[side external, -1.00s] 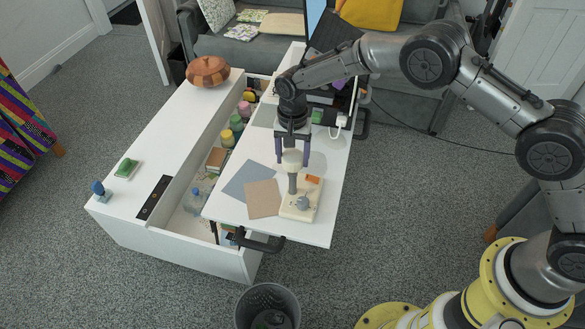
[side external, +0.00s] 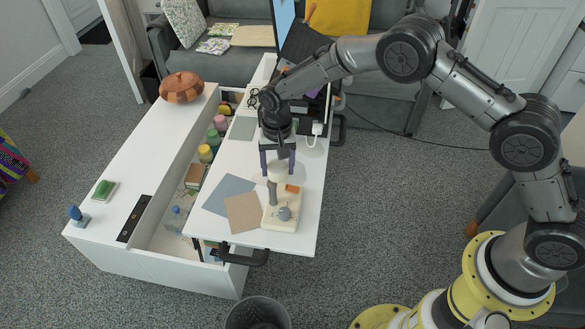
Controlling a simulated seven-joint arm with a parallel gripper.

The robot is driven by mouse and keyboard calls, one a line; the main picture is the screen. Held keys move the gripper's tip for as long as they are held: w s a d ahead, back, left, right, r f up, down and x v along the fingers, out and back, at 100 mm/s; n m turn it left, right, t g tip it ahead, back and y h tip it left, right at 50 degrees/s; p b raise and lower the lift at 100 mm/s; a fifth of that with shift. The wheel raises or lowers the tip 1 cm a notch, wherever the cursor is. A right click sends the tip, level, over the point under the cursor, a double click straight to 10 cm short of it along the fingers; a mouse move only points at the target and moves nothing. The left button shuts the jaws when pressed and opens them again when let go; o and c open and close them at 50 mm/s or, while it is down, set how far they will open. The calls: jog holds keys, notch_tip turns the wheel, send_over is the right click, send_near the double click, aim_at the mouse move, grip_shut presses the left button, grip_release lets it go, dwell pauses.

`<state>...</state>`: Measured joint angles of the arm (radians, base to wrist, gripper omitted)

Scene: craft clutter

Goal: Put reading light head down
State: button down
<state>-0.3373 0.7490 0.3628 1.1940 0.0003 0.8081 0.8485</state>
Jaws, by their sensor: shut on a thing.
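The reading light stands on the white top of the table, with a cream base (side external: 281,213), a short grey stem (side external: 272,193) and a pale rounded head (side external: 278,173). My gripper (side external: 278,168) points straight down over it, its two dark bluish fingers on either side of the head. It is shut on the head. The base sits flat on the tabletop (side external: 308,195) near its front right. The contact between fingers and head is small in the picture.
Blue-grey (side external: 229,195) and brown (side external: 243,211) sheets lie left of the base. An open compartment (side external: 165,222) with bottles and jars runs along the left. A monitor (side external: 286,20) and dark items stand at the back. A black bin (side external: 257,313) stands on the floor in front.

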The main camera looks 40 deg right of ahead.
jog(key=s+d+f, duration=0.1)
jog(key=s+d, duration=0.3)
jog(key=d, duration=1.1)
send_over(299, 165)
jog(key=f, duration=0.6)
jog(key=s+f, duration=0.1)
jog(key=f, duration=0.2)
jog(key=shift+f, duration=0.15)
jog(key=shift+w+f, duration=0.45)
jog(key=shift+f, duration=1.55)
jog(key=shift+f, duration=0.2)
grip_release()
jog(key=shift+r, duration=0.1)
